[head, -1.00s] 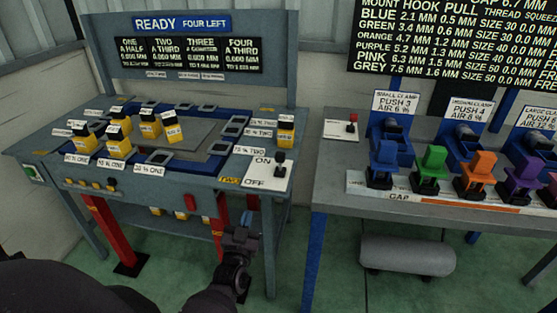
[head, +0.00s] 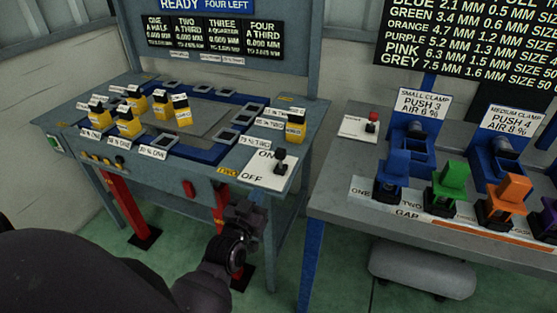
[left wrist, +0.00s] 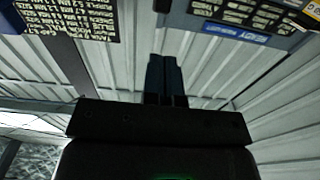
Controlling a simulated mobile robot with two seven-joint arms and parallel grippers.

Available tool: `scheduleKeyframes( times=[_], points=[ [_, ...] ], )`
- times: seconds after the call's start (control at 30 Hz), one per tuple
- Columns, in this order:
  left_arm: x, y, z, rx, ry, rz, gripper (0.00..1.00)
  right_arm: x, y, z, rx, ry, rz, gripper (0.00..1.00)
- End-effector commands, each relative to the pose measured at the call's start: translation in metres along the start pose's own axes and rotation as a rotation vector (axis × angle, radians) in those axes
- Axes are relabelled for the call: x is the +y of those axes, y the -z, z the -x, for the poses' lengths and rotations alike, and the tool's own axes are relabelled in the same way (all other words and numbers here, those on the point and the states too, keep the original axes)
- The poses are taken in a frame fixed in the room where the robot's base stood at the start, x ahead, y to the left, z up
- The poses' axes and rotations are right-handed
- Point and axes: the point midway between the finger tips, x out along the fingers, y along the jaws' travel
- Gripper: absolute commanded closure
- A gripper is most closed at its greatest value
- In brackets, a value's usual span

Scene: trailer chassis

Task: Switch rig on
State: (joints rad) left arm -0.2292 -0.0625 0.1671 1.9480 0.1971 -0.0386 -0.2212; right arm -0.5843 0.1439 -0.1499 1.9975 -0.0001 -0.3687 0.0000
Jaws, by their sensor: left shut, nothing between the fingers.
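The rig is the grey bench (head: 75,124) on the left with a READY board (head: 215,35) behind it. A black lever switch (head: 280,159) stands on a white ON/OFF plate (head: 262,178) at the bench's front right corner. Its knob is up; I cannot tell surely which position it is set to. My left gripper (head: 246,205) is in front of the bench, below and left of the plate, apart from the switch. In the left wrist view the gripper (left wrist: 165,75) is shut and empty, with the wall behind it. My right gripper is not in view.
A second bench (head: 345,190) on the right carries a small red-knobbed switch (head: 371,121), clamps (head: 410,145) and coloured blocks (head: 450,185). A grey tank (head: 422,270) is below. Yellow blocks (head: 128,122) stand on the rig. A narrow gap separates the benches.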

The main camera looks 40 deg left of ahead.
Motion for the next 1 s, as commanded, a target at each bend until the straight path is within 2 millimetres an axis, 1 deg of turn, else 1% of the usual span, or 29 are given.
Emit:
scheduleKeyframes(
  times=[0.3, 0.43, 0.53, 0.67, 0.9, 1.0],
  points=[
    [0.0, -0.002, 0.0, -0.011, -0.002, 0.02, 1.0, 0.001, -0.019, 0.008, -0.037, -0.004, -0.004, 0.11],
    [0.0, -0.002, -0.001, -0.011, -0.002, 0.02, 1.0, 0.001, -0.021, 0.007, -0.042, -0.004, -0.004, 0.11],
    [0.0, -0.002, -0.006, -0.01, -0.002, 0.02, 1.0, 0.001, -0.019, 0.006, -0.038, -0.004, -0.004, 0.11],
    [0.0, -0.002, -0.021, -0.009, -0.002, 0.02, 1.0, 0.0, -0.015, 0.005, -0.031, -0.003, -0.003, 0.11],
    [0.001, -0.002, -0.058, -0.008, -0.002, 0.02, 1.0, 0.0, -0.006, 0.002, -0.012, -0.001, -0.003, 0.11],
    [0.001, -0.003, -0.074, -0.009, -0.002, 0.019, 1.0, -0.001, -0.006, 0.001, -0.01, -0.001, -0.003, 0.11]
  ],
)
